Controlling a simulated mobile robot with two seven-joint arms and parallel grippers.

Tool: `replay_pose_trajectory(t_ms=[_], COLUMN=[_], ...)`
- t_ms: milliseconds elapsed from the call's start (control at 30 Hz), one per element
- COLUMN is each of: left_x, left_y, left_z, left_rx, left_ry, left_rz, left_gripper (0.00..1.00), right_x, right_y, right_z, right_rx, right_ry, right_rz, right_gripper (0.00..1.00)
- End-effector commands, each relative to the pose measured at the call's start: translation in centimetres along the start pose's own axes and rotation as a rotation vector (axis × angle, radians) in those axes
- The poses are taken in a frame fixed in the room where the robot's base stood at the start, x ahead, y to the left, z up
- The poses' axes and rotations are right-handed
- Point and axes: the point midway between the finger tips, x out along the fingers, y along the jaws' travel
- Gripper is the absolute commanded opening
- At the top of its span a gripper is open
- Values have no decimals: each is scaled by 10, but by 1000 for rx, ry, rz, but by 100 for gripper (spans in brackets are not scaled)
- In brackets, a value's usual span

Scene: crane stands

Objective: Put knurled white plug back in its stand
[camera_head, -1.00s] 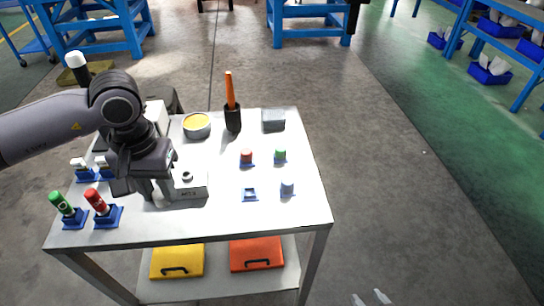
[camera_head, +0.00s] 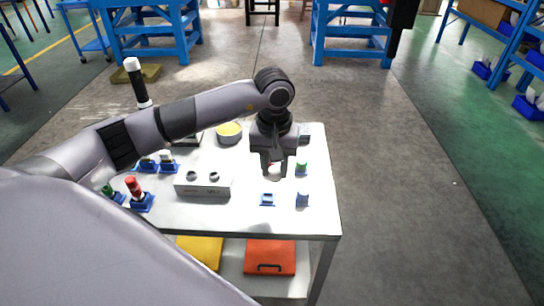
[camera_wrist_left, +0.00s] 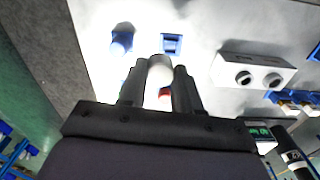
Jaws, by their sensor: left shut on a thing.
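My left gripper (camera_head: 273,172) hangs above the right part of the table. In the left wrist view my left gripper (camera_wrist_left: 160,85) is shut on a white cylindrical plug (camera_wrist_left: 160,66). The knurling is too small to make out. In the head view the fingers mostly hide the plug. An empty blue stand (camera_head: 268,201) sits on the table, nearer the front edge than the gripper. It also shows in the wrist view (camera_wrist_left: 172,44), just beyond the plug and apart from it. My right gripper is out of view.
A stand with a pale plug (camera_head: 302,198) is right of the empty one; a green plug (camera_head: 302,167) stands behind it. A red plug (camera_wrist_left: 165,94) is partly hidden between the fingers. A white box with two holes (camera_head: 204,187) stands left. A yellow-filled bowl (camera_head: 229,132) is at the back.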

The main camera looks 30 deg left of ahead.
Motion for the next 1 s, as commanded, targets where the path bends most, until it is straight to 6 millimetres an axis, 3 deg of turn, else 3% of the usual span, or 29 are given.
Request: replay_pose_trajectory(t_ms=[233, 733, 1000], left_x=[8, 10, 32], left_y=[-19, -19, -20], left_z=[-13, -13, -12], left_rx=[-119, -122, -123], left_ry=[-17, -17, -17], left_rz=[-16, -17, -18], left_gripper=[0, 0, 0], right_x=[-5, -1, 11], right_y=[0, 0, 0], right_z=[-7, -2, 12], right_rx=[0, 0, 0], right_ry=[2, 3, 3], right_rz=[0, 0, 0], right_gripper=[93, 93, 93])
